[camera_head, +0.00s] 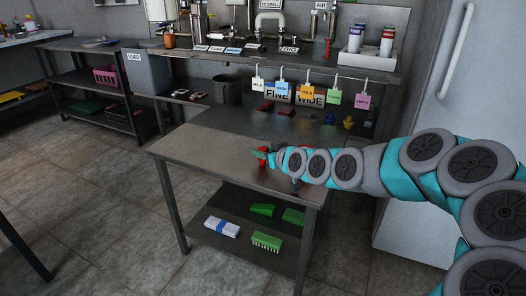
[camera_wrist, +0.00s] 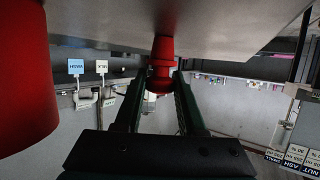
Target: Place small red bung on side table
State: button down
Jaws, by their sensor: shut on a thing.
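The side table (camera_head: 205,150) is a dark metal table with a lower shelf, in the middle of the head view. My gripper (camera_head: 263,156) is over its near right part. In the wrist view, my gripper (camera_wrist: 160,80) is shut on a small red bung (camera_wrist: 162,62), a stepped round piece between the dark green fingertips. The bung's far end meets the pale table surface (camera_wrist: 210,25) in that picture; I cannot tell whether it touches. A larger red round thing (camera_wrist: 25,75) fills the left of the wrist view, cut off by the frame.
Behind is a bench with hanging tags (camera_head: 310,90) and bins labelled FINE and WIDE. Small red, blue and yellow pieces (camera_head: 348,122) lie near them. Green items and a brush (camera_head: 266,242) lie on the lower shelf. A white cabinet (camera_head: 440,80) stands right. The table's left part is clear.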

jog(key=c, duration=0.5)
grip_release()
jog(key=shift+r+p, duration=0.25)
jog(key=shift+p, duration=0.1)
jog(key=b+v, duration=0.1)
jog(key=v, duration=1.1)
jog(key=shift+f+b, duration=0.15)
jog(key=shift+b, duration=0.2)
jog(key=s+d+f+m+g+h, duration=0.2)
jog(key=s+d+f+g, duration=0.1)
jog(key=s, duration=1)
jog(key=s+d+f+m+g+h, duration=0.2)
jog(key=s+d, duration=0.5)
jog(key=s, duration=0.6)
jog(key=s+d+f+m+g+h, duration=0.3)
jog(key=s+g, duration=0.5)
jog(key=s, duration=0.5)
notch_tip(320, 180, down, 3)
jog(key=shift+s+d+r+h, duration=0.15)
jog(key=shift+s+d+h, duration=0.35)
jog(key=shift+d, duration=0.4)
jog(key=shift+w, duration=0.1)
